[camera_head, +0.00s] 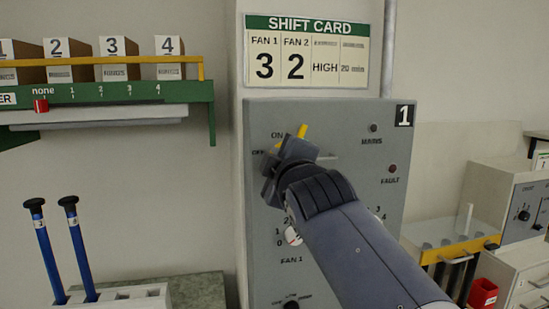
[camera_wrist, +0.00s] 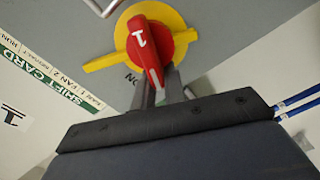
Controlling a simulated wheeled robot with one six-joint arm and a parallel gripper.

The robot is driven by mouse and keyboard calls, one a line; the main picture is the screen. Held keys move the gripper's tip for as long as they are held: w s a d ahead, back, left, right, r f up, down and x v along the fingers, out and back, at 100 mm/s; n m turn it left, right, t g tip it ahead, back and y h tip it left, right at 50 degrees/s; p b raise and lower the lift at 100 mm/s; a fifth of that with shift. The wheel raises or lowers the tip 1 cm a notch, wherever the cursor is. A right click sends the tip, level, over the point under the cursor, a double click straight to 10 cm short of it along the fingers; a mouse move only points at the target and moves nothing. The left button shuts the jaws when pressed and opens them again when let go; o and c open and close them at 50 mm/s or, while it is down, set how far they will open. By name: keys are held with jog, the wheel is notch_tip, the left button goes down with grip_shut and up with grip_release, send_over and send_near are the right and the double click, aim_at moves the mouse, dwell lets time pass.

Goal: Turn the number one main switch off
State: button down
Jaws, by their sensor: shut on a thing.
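The number one main switch has a red handle (camera_wrist: 150,55) marked 1 on a yellow disc (camera_wrist: 178,22) with a yellow bar across it. In the wrist view, the handle's narrow end lies between my gripper's fingers (camera_wrist: 165,92), which are shut on it. In the head view, my gripper (camera_head: 297,150) covers most of the switch on the grey panel (camera_head: 340,115) marked 1. Only a yellow piece (camera_head: 302,130) shows above it, right of the ON and OFF labels.
A MAINS lamp (camera_head: 374,128) and a FAULT lamp (camera_head: 393,169) look dark. The FAN 1 knob (camera_head: 292,236) is partly behind my arm. A shift card (camera_head: 306,55) hangs above. Blue rods (camera_head: 45,258) stand at left; a red bin (camera_head: 482,294) and machine are at right.

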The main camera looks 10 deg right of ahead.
jog(key=shift+f+n+p, duration=0.3)
jog(key=shift+f+n, duration=0.15)
jog(key=shift+n, duration=0.65)
jog(key=shift+f+n+p, duration=0.25)
jog(key=shift+f+n, duration=0.15)
jog(key=shift+n, duration=0.7)
jog(key=c, duration=1.5)
grip_release()
jog(key=shift+d+r, duration=0.1)
jog(key=shift+o, duration=0.2)
